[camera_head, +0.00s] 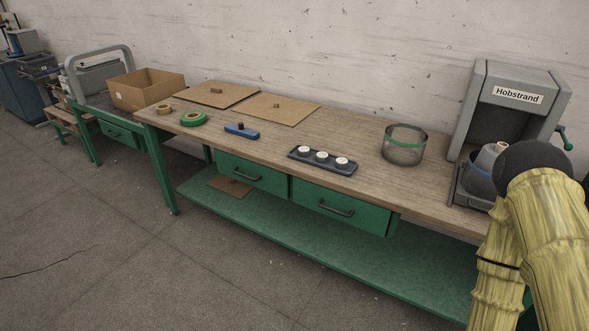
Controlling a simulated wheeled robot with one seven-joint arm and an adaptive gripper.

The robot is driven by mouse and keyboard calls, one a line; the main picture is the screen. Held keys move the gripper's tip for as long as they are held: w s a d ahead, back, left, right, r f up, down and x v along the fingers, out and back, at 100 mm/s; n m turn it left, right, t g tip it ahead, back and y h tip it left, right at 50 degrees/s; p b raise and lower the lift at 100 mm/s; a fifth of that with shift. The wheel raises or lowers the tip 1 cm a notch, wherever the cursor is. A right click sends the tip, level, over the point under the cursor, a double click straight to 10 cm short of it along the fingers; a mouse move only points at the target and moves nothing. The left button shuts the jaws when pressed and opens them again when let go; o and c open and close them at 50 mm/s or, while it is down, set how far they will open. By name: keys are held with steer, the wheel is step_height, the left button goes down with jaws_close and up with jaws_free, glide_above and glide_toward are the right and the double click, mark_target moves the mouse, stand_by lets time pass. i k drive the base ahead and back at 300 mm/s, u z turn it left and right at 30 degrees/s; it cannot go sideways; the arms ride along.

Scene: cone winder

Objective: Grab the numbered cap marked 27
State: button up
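Three small white caps sit in a row in a dark tray (295,157) near the front edge of the wooden workbench. They are the left cap (305,150), the middle cap (322,156) and the right cap (342,162). Their dark markings are too small to read, so I cannot tell which is 27. My yellow arm rises at the lower right, well apart from the tray. My gripper is not in view.
A wire mesh basket (404,150) stands right of the tray. A grey machine labelled Hobstrand (515,97) stands at the right end. A blue tool (241,132), tape rolls (194,119), cardboard sheets (283,109) and an open box (147,90) lie leftward. Floor in front is clear.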

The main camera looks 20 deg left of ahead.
mark_target(303, 152)
steer(key=u, duration=1.05)
steer(key=i, duration=0.75)
steer(key=u, duration=0.05)
